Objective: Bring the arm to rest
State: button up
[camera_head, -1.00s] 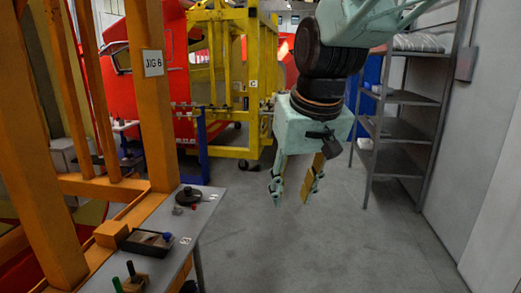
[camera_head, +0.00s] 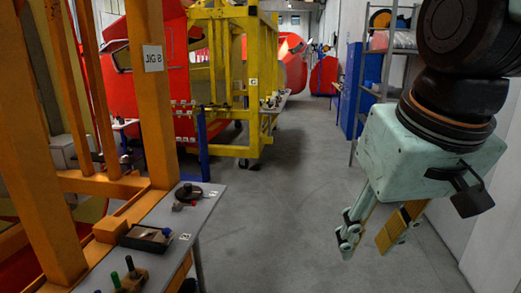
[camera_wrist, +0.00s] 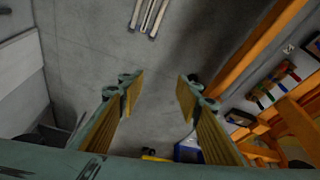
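My gripper (camera_head: 366,243) hangs at the right of the head view, pointing down over the open floor. Its two fingers are spread apart with nothing between them. The wrist view also shows my gripper (camera_wrist: 158,90) with a wide gap between the yellow finger pads and bare grey floor behind. The upper part of my arm runs out of the head view at the top right.
An orange frame (camera_head: 152,100) marked as a jig and a grey bench (camera_head: 205,212) with small tools stand at left. A yellow frame (camera_head: 253,100) and a blue cabinet (camera_head: 360,90) stand farther back. A shelf (camera_head: 392,50) is partly hidden behind my arm. The aisle floor (camera_head: 285,190) is clear.

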jog(key=s+d+f, duration=0.1)
jog(key=s+f, duration=0.1)
jog(key=s, duration=0.3)
jog(key=s+d+f+m+b, duration=0.1)
jog(key=s+d, duration=0.1)
jog(key=s, duration=0.4)
jog(key=shift+s+d+f, duration=0.2)
jog(key=shift+s+f, duration=0.1)
jog(key=shift+f, duration=0.1)
dwell(1.7)
